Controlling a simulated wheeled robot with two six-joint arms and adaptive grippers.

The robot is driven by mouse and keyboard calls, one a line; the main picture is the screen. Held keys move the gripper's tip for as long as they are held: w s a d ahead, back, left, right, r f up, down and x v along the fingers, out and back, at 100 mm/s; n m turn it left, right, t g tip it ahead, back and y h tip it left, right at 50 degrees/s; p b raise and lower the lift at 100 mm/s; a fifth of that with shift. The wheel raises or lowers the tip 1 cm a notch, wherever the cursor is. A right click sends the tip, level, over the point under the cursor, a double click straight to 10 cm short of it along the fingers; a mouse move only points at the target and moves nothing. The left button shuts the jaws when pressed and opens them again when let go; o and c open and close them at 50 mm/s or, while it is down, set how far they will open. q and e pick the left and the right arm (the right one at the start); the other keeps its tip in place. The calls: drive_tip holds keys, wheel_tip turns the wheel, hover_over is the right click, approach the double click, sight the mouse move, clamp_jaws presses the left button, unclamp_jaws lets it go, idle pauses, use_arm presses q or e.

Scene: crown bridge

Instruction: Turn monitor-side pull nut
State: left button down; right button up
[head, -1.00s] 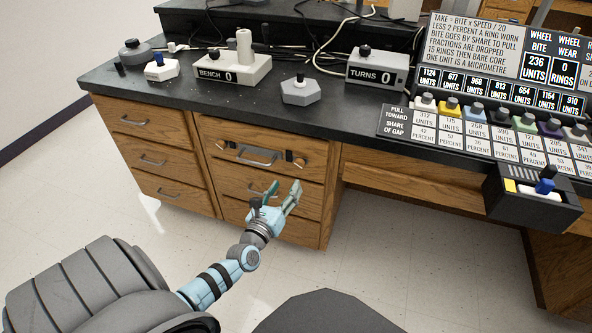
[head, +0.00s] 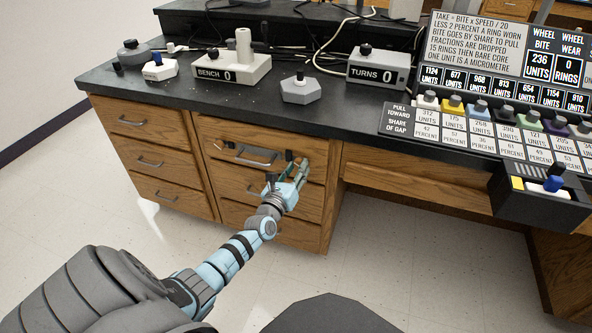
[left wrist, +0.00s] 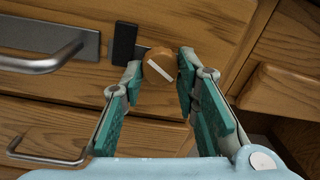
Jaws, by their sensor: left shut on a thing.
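The monitor-side pull nut is a round orange-brown knob (left wrist: 160,65) with a white slanted line on its face. In the left wrist view it sits on the wooden drawer front, just right of a black block (left wrist: 125,45). My left gripper (head: 297,168) is at the right end of the top drawer in the head view, and its fingers mostly hide the nut there. In the left wrist view the green-padded fingertips of that gripper (left wrist: 163,78) are shut on the nut, one on each side. My right gripper is not in view.
The top drawer's metal handle (head: 253,155) lies left of the gripper. Another drawer handle (left wrist: 45,148) is below. The dark bench top (head: 330,110) overhangs the drawers and carries the BENCH box (head: 232,70) and TURNS box (head: 378,68). Open knee space lies to the right.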

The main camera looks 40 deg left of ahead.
use_arm(q)
drive_tip(key=shift+m, duration=1)
drive_tip(key=c, duration=1.2)
unclamp_jaws()
drive_tip(key=shift+s, duration=0.1)
drive_tip(key=v, duration=1.2)
drive_tip(key=shift+r, duration=0.15)
